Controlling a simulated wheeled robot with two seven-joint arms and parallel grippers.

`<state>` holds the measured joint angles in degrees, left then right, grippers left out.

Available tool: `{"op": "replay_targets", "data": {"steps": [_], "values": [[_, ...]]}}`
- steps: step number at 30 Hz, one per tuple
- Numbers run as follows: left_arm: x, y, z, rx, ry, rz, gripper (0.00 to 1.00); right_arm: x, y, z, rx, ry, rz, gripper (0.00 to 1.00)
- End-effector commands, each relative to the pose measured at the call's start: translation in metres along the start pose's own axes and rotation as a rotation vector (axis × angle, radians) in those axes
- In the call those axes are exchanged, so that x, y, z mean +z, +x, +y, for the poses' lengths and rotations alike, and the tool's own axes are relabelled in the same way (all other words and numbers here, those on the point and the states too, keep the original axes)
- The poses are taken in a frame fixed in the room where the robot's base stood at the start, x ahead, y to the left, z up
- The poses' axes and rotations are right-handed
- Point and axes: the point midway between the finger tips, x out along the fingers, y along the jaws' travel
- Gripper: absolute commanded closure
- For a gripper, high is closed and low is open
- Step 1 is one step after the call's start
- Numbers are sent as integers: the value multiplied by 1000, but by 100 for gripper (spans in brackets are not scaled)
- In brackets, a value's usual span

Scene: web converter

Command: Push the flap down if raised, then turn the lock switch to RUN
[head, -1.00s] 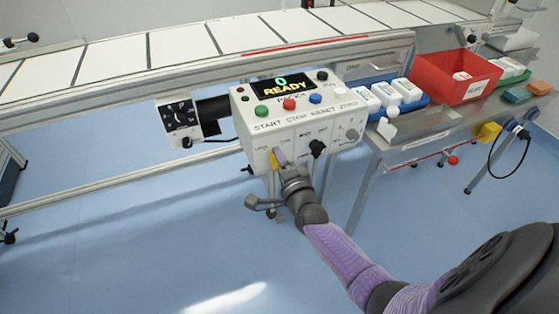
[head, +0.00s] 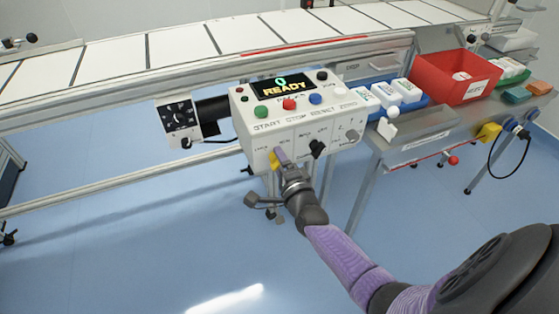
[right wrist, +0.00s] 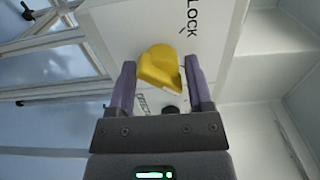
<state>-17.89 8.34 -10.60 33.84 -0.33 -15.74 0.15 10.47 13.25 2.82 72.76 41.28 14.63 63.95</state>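My left gripper is not in view.
A black knob (head: 317,148) and a grey knob (head: 351,135) sit right of my gripper. Several coloured buttons line the box's top. A dial unit (head: 180,117) is to the left. A red bin (head: 455,77) stands on the right bench. The floor below is clear.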

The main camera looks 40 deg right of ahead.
Motion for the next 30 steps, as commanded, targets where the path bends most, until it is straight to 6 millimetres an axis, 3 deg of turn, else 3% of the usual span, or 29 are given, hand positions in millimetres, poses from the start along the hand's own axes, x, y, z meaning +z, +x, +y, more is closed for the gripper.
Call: {"op": "replay_targets", "data": {"steps": [2, 11, 14, 24, 30], "values": [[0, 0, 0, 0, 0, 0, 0, 0, 0, -1, -2, 0, 0, 18], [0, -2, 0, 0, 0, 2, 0, 0, -2, -2, -5, -2, 0, 18], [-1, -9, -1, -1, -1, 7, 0, 0, -16, -4, -3, -2, -1, 18], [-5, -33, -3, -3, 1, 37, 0, 0, -89, -3, -3, 0, 0, 18], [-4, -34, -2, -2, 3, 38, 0, 0, -100, -1, -4, 0, 1, 18]]}}
